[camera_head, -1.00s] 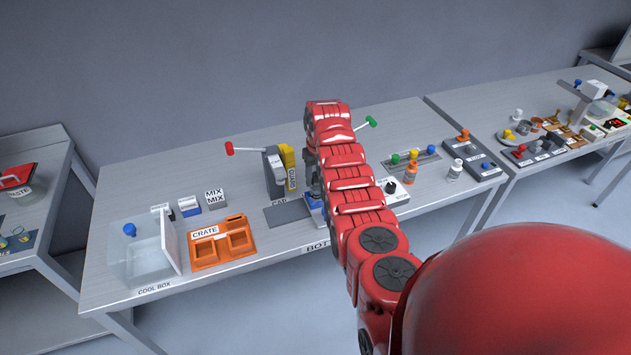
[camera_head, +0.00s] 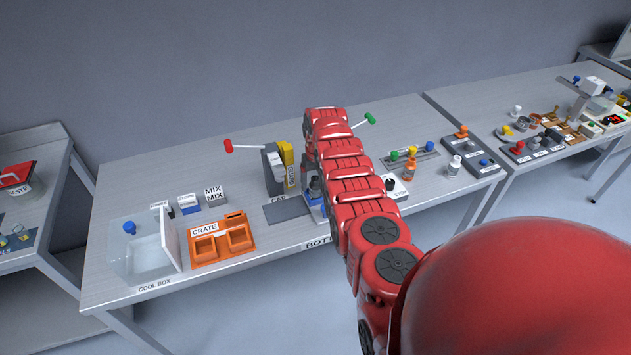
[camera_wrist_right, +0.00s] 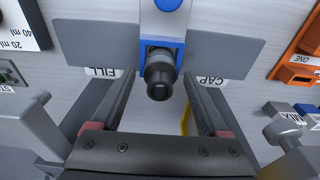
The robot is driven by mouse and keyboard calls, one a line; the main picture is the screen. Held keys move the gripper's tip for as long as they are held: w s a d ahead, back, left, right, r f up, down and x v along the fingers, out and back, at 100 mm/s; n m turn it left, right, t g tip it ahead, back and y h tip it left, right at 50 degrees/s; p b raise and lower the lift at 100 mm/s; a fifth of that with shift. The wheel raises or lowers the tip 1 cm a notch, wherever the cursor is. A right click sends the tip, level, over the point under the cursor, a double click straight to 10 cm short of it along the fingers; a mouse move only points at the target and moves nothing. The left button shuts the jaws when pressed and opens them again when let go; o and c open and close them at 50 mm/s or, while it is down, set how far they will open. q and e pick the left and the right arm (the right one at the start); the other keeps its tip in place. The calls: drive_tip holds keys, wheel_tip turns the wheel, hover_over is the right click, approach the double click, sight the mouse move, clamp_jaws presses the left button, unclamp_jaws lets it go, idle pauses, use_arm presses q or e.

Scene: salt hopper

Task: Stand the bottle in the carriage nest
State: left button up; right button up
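The bottle (camera_wrist_right: 158,82) is dark, with a round open mouth. In the right wrist view it stands in the blue carriage nest (camera_wrist_right: 173,43), between the plates labelled FILL and CAP. My right gripper (camera_wrist_right: 160,77) is open, with one finger on each side of the bottle and visible gaps between. In the head view the bottle (camera_head: 315,186) and the blue nest (camera_head: 313,204) show just left of my red right arm. My left gripper is not in view.
The orange crate (camera_head: 221,254) and clear cool box (camera_head: 150,264) stand at the left. A pump block (camera_head: 274,170) with a red-knobbed lever stands behind the nest.

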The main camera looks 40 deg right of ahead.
sight(317, 186)
drive_tip(key=shift+r, duration=0.4)
wheel_tip(317, 186, up, 11)
drive_tip(key=s+b, duration=0.1)
drive_tip(key=shift+s+a+r, duration=0.15)
drive_tip(key=shift+s+r, duration=0.05)
drive_tip(key=shift+s, duration=0.05)
drive_tip(key=shift+r, duration=0.1)
idle(0.4)
